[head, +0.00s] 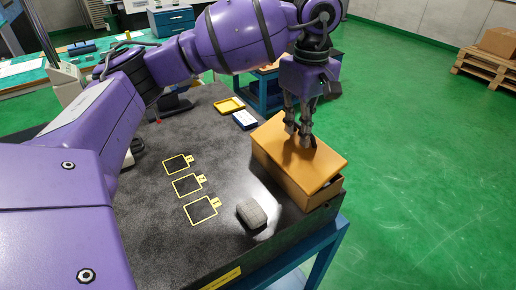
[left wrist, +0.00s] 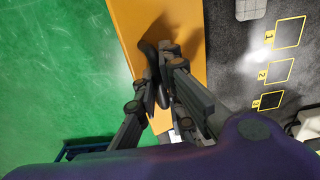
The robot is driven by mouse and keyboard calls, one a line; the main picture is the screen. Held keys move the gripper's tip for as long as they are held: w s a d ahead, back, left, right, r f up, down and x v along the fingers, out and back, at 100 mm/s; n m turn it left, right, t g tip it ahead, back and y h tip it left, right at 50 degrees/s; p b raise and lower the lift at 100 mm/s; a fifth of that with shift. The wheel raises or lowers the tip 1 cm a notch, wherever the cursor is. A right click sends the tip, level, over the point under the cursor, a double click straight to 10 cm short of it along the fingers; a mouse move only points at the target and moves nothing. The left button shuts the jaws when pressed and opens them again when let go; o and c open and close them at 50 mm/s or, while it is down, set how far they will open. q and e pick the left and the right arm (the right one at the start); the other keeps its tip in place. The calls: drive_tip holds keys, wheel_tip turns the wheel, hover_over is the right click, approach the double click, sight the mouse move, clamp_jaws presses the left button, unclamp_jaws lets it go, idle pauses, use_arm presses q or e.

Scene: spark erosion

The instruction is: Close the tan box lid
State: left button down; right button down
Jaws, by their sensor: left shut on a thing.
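The tan box (head: 285,185) stands on the dark table near its right edge. Its flat tan lid (head: 322,168) lies over the top, and a narrow dark gap shows under the lid at the near right end. My left gripper (head: 305,137) comes down from above onto the middle of the lid and is shut on a dark handle there. In the left wrist view, the fingers (left wrist: 163,75) close around the dark handle (left wrist: 149,60) above the tan lid (left wrist: 185,20). The fingers partly hide the handle. My right gripper is out of view.
A grey block (head: 252,213) lies on the table left of the box. Yellow numbered outlines (head: 201,209) mark the table. A blue-and-white box (head: 244,120) and a yellow tray (head: 229,105) lie behind.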

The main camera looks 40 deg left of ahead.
use_arm(q)
drive_tip(key=shift+w+d+f+b, duration=0.25)
drive_tip(key=shift+w+f+b, duration=0.05)
drive_tip(key=shift+w+f, duration=0.25)
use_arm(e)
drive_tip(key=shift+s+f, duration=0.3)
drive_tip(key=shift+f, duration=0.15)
use_arm(q)
drive_tip(key=shift+w+d+f+b, duration=0.2)
drive_tip(key=shift+w+f+b, duration=0.3)
drive_tip(key=shift+f, duration=0.35)
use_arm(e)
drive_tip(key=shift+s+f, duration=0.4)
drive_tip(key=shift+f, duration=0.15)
use_arm(q)
drive_tip(key=c, duration=1.9)
unclamp_jaws()
drive_tip(key=shift+r, duration=0.15)
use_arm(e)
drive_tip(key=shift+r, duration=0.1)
